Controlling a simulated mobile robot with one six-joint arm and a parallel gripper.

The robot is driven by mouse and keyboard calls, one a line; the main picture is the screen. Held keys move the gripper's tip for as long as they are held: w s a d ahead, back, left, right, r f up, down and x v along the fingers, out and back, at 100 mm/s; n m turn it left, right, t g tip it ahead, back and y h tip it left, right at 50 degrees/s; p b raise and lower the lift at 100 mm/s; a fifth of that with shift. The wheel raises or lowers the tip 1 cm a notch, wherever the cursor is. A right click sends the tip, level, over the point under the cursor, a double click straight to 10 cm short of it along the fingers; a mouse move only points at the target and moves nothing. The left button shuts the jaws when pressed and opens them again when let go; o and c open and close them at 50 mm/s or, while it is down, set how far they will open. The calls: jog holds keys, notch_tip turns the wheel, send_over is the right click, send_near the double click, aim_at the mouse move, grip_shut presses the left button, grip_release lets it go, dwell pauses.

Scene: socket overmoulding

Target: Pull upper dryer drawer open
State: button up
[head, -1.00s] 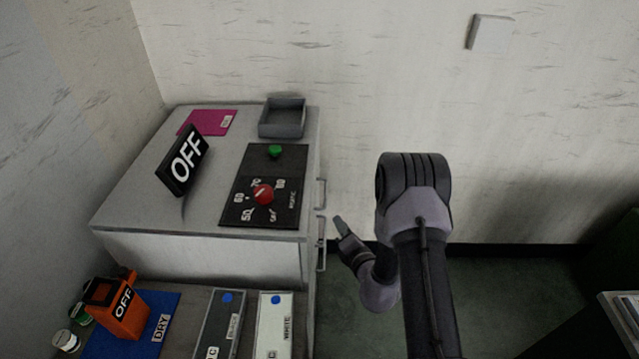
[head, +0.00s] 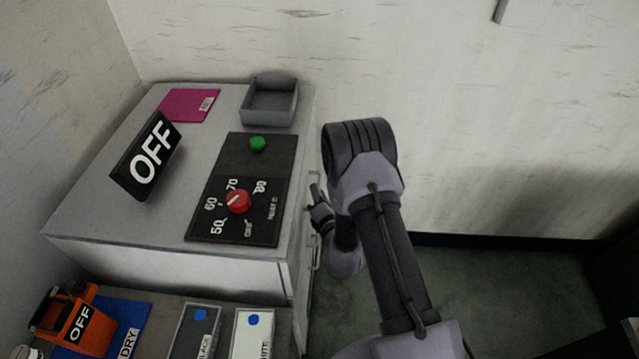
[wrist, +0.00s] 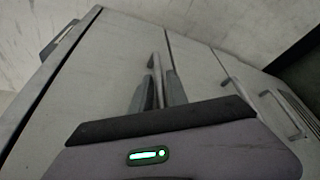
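The dryer (head: 90,215) is a grey cabinet at the left in the head view, with drawers on its right side. In the wrist view the upper drawer front (wrist: 105,75) looks flush and closed. Its bar handle (wrist: 156,65) runs between the two fingers of my gripper (wrist: 160,88). The fingers stand on either side of the handle with small gaps, so they look open around it; contact is not clear. In the head view my gripper (head: 317,194) is at the dryer's right side, partly hidden by my arm.
Lower drawer handles (wrist: 240,90) lie farther right in the wrist view. On the dryer top are a control panel (head: 262,185) with a red knob, an OFF sign (head: 146,157), a grey tray (head: 270,101) and a pink card (head: 189,105). The floor (head: 480,290) at right is clear.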

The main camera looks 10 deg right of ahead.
jog(key=shift+w+f, duration=0.1)
jog(key=shift+w, duration=0.2)
jog(key=shift+s, duration=0.1)
jog(key=shift+a, duration=0.1)
grip_shut()
dwell(1.1)
